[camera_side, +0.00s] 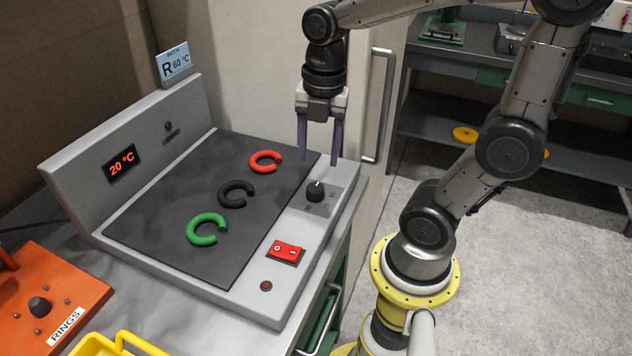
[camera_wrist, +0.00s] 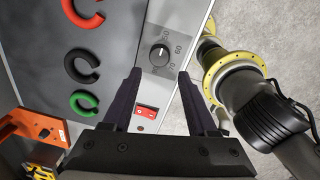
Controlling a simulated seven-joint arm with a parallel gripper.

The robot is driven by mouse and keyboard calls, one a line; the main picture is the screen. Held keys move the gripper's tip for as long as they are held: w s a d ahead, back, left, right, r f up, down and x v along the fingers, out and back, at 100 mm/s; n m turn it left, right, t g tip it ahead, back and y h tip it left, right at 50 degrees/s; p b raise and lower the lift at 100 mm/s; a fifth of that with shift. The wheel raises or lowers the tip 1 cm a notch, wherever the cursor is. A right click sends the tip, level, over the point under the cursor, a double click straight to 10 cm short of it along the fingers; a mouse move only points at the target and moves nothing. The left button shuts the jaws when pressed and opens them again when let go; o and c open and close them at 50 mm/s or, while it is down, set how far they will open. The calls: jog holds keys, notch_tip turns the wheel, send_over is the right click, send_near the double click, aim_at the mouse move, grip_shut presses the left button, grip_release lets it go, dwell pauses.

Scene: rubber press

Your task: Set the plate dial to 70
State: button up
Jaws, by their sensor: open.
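The plate dial (camera_side: 315,191) is a small black knob on a grey scale patch at the right side of the heating press. In the wrist view the dial (camera_wrist: 159,57) sits between and just beyond my fingertips, with numbers including 50 and 60 around it. Its white mark appears to point toward the upper numbers; the exact setting is too small to tell. My gripper (camera_side: 319,160) is open and empty, pointing down above the dial and apart from it. In the wrist view the two dark fingers of my gripper (camera_wrist: 160,74) are spread wide. The red display (camera_side: 122,163) reads 20 °C.
Red (camera_side: 266,161), black (camera_side: 237,193) and green (camera_side: 206,229) open rings lie on the dark plate (camera_side: 160,225). A red rocker switch (camera_side: 286,252) is in front of the dial. A card (camera_side: 174,64) reads R 60 °C. An orange RINGS unit (camera_side: 50,300) stands at lower left.

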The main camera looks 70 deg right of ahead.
aim_at(315, 187)
jog(key=f, duration=0.8)
jog(key=shift+w, duration=0.2)
grip_shut()
